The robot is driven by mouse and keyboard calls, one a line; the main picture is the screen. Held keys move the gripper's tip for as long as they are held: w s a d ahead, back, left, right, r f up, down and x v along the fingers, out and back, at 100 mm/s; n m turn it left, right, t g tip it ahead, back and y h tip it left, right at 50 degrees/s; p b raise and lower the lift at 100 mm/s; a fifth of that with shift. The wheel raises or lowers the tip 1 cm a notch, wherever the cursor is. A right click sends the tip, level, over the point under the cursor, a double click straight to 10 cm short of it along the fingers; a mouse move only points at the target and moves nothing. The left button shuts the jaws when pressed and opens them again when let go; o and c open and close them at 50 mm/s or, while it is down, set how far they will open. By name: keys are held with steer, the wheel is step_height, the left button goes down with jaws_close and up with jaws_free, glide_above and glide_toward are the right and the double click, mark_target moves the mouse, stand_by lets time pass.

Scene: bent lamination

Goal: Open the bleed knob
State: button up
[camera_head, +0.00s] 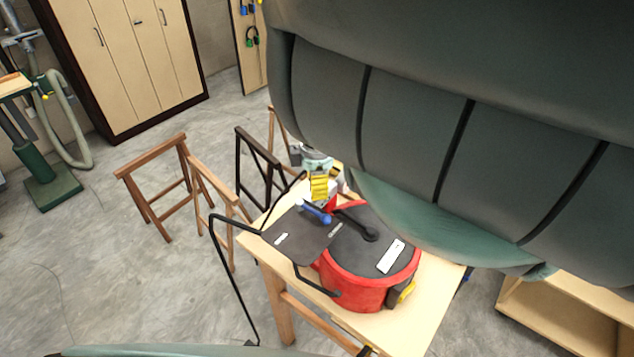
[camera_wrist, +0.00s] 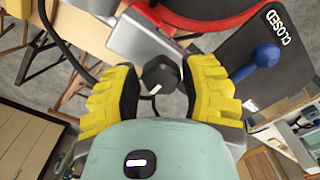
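A black faceted knob (camera_wrist: 160,75) with a white mark near its lower edge sits between my gripper's two yellow fingers in the wrist view. My gripper (camera_wrist: 160,90) is open around it, the dark finger pads close to its sides; whether they touch it is hard to tell. A blue-handled knob (camera_wrist: 267,55) lies to the right on a dark plate, beside a "CLOSED" label. In the head view my gripper (camera_head: 320,188) is at the back of the red pot (camera_head: 352,292), just behind the blue handle (camera_head: 316,212). The black knob is hidden there. No label names the bleed knob.
The pot, with a dark lid (camera_head: 368,262) and a dark labelled plate (camera_head: 290,236), stands on a light wooden table (camera_head: 392,338). A thin black frame stands left of it. Wooden sawhorses (camera_head: 152,176) are farther left. Open floor lies at left.

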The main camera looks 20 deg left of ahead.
steer(key=o, duration=0.4)
steer(key=shift+c, duration=0.2)
